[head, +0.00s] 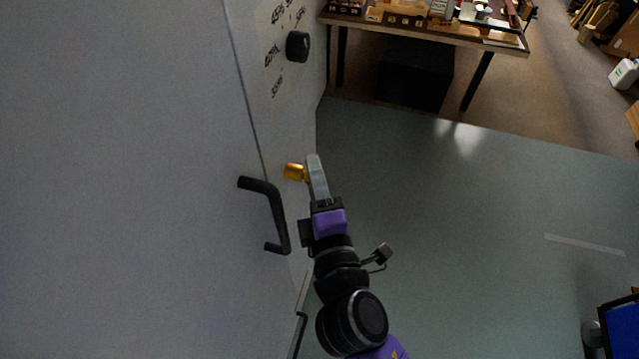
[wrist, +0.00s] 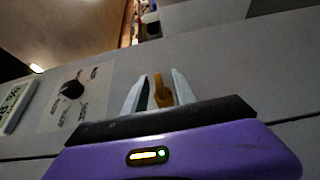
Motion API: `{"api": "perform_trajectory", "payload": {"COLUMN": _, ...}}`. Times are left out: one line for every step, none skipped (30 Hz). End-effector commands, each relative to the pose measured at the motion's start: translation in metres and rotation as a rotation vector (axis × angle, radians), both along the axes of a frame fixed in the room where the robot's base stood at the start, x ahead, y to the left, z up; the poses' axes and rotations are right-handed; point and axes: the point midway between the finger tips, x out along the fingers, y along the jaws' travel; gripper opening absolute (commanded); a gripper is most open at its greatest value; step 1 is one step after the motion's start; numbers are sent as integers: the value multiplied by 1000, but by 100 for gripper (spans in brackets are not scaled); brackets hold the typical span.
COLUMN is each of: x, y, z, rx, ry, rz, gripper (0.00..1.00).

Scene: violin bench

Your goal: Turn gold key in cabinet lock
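The gold key (head: 294,171) sticks out from the white cabinet face (head: 282,125), just right of the door seam and above the black handle. It also shows in the wrist view (wrist: 161,88), upright between my two fingers. My gripper (head: 315,165) is at the key, with its pale grey fingers reaching up beside it. In the wrist view my gripper (wrist: 160,84) has its fingers apart, one on each side of the key. A narrow gap shows left of the key; whether the right finger touches it I cannot tell. The lock itself is hidden.
A black door handle (head: 268,212) stands out just left of my gripper. A black dial (head: 298,46) with printed labels is farther up the cabinet. A workbench (head: 425,32) with tools stands at the back.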

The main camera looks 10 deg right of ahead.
Motion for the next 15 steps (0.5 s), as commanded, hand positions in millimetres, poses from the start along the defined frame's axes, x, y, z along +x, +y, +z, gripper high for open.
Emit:
{"api": "perform_trajectory", "payload": {"x": 8, "y": 1, "z": 3, "rx": 1, "ry": -1, "rz": 0, "gripper": 33}}
{"api": "perform_trajectory", "payload": {"x": 12, "y": 2, "z": 3, "rx": 1, "ry": -1, "rz": 1, "gripper": 33}}
{"api": "perform_trajectory", "payload": {"x": 16, "y": 2, "z": 2, "rx": 1, "ry": -1, "rz": 1, "gripper": 33}}
{"api": "perform_trajectory", "payload": {"x": 19, "y": 2, "z": 2, "rx": 1, "ry": -1, "rz": 0, "gripper": 33}}
{"api": "perform_trajectory", "payload": {"x": 22, "y": 2, "z": 2, "rx": 1, "ry": -1, "rz": 0, "gripper": 33}}
{"api": "perform_trajectory", "payload": {"x": 25, "y": 2, "z": 2, "rx": 0, "ry": 0, "rz": 0, "gripper": 33}}
{"api": "perform_trajectory", "payload": {"x": 27, "y": 3, "z": 1, "rx": 0, "ry": 0, "rz": 0, "gripper": 33}}
{"api": "perform_trajectory", "payload": {"x": 29, "y": 3, "z": 1, "rx": 0, "ry": 0, "rz": 0, "gripper": 33}}
{"api": "perform_trajectory", "payload": {"x": 31, "y": 3, "z": 1, "rx": 1, "ry": -1, "rz": 0, "gripper": 33}}
{"api": "perform_trajectory", "payload": {"x": 32, "y": 3, "z": 1, "rx": 1, "ry": -1, "rz": 1, "gripper": 33}}
{"api": "perform_trajectory", "payload": {"x": 32, "y": 3, "z": 1, "rx": 1, "ry": -1, "rz": 1, "gripper": 33}}
{"api": "perform_trajectory", "payload": {"x": 33, "y": 3, "z": 1, "rx": 1, "ry": -1, "rz": 1, "gripper": 33}}
{"api": "perform_trajectory", "payload": {"x": 33, "y": 3, "z": 0, "rx": 1, "ry": -1, "rz": 1, "gripper": 33}}
{"api": "perform_trajectory", "payload": {"x": 33, "y": 3, "z": 0, "rx": 1, "ry": -1, "rz": 1, "gripper": 33}}
{"api": "perform_trajectory", "payload": {"x": 33, "y": 3, "z": 0, "rx": 1, "ry": 0, "rz": 1, "gripper": 33}}
